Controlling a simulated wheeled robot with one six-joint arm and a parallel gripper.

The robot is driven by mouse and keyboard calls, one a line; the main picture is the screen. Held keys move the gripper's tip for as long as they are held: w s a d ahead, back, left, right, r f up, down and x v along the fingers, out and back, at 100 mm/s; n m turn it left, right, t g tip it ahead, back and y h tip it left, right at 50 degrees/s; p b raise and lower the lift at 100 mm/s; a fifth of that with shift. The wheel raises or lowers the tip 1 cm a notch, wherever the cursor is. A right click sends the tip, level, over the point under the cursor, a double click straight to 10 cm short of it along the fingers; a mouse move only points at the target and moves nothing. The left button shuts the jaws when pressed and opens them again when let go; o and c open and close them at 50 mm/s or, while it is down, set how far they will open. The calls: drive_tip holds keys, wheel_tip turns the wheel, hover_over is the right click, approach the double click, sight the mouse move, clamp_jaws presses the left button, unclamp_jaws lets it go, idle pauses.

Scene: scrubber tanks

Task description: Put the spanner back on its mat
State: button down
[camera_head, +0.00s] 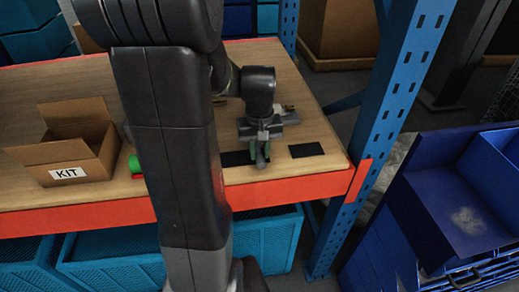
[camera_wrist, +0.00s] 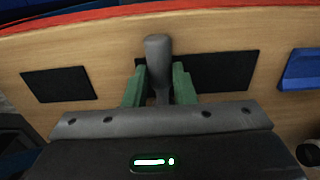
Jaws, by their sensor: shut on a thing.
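My gripper (camera_head: 259,150) is shut on the grey spanner (camera_wrist: 157,50). The spanner's rounded handle end sticks out between the green fingers (camera_wrist: 158,85) toward the bench's front edge; its other end is hidden by the gripper. A long dark mat (camera_wrist: 223,72) lies under or just beside the handle, mostly to its right in the wrist view; in the head view it shows left of the gripper (camera_head: 236,158). A smaller dark mat (camera_head: 306,150) lies bare to the right, also in the wrist view (camera_wrist: 58,85). I cannot tell whether the spanner touches the bench.
An open cardboard box marked KIT (camera_head: 72,150) stands on the bench's left. A green cylinder (camera_head: 135,164) lies beside it, partly behind my arm. Small metal items (camera_head: 288,116) lie behind the gripper. A blue upright (camera_head: 385,110) stands at the bench's right end. A blue object (camera_wrist: 300,70) shows at the wrist view's right.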

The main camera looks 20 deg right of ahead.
sight(259, 153)
drive_tip(key=shift+f, duration=0.15)
drive_tip(key=c, duration=1.2)
unclamp_jaws()
wheel_tip(259, 153, up, 12)
drive_tip(key=shift+r, duration=0.2)
drive_tip(key=shift+f, duration=0.1)
wheel_tip(259, 153, down, 13)
drive_tip(key=shift+r+b, duration=0.1)
drive_tip(key=shift+b, duration=0.25)
drive_tip(key=shift+r+p, duration=0.3)
drive_tip(key=shift+r, duration=1.7)
